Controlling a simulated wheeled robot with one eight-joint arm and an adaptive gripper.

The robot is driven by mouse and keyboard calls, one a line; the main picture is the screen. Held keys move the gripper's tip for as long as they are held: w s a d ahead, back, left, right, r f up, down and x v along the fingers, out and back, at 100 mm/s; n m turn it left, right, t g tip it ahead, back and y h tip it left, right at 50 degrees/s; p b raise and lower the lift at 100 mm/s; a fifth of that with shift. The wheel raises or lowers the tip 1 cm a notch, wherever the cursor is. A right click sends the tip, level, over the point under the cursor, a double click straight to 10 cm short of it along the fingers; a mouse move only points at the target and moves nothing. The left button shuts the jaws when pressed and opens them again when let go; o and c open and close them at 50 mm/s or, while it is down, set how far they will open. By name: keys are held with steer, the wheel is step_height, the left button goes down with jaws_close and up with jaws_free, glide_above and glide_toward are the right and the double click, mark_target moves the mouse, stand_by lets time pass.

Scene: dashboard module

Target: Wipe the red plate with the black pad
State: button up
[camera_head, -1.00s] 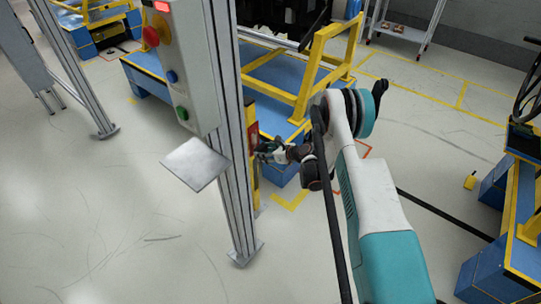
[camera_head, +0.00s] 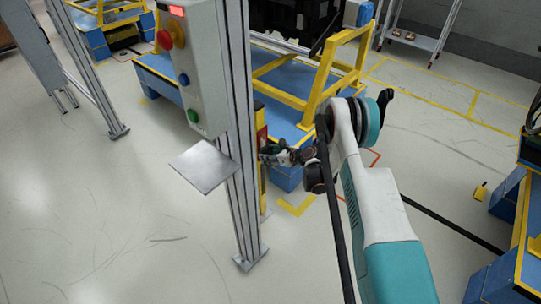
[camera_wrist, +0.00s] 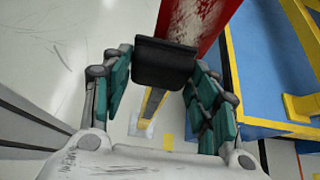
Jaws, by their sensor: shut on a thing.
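The black pad (camera_wrist: 163,64) is gripped between the teal-padded fingers of my gripper (camera_wrist: 163,82) in the wrist view. The red plate (camera_wrist: 207,24) is just beyond the pad, at the top of that view, with a whitish speckled smear on its face. The pad overlaps the plate's near end in the picture; I cannot tell whether they touch. In the head view the red plate (camera_head: 261,119) shows as a narrow strip, mostly hidden by the metal post. My gripper (camera_head: 275,155) is beside and below that strip there; the pad cannot be made out.
A yellow post (camera_wrist: 152,102) runs down below the plate. The metal post (camera_head: 243,190) with a button box (camera_head: 196,60) and a grey shelf plate (camera_head: 204,166) stands close left of my gripper. A blue and yellow platform (camera_head: 290,125) is behind it.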

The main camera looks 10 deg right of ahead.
steer(key=shift+w+a, duration=0.55)
steer(key=shift+w, duration=0.2)
stand_by(0.3)
steer(key=shift+w+d+r, duration=0.85)
steer(key=shift+w+d, duration=0.3)
steer(key=shift+d, duration=0.45)
steer(key=shift+s+a, duration=0.6)
steer(key=shift+a, duration=0.25)
steer(key=shift+s+a, duration=0.6)
steer(key=shift+a, duration=0.2)
steer(key=shift+r, duration=0.85)
steer(key=shift+w+d, duration=1.3)
steer(key=shift+d, duration=0.3)
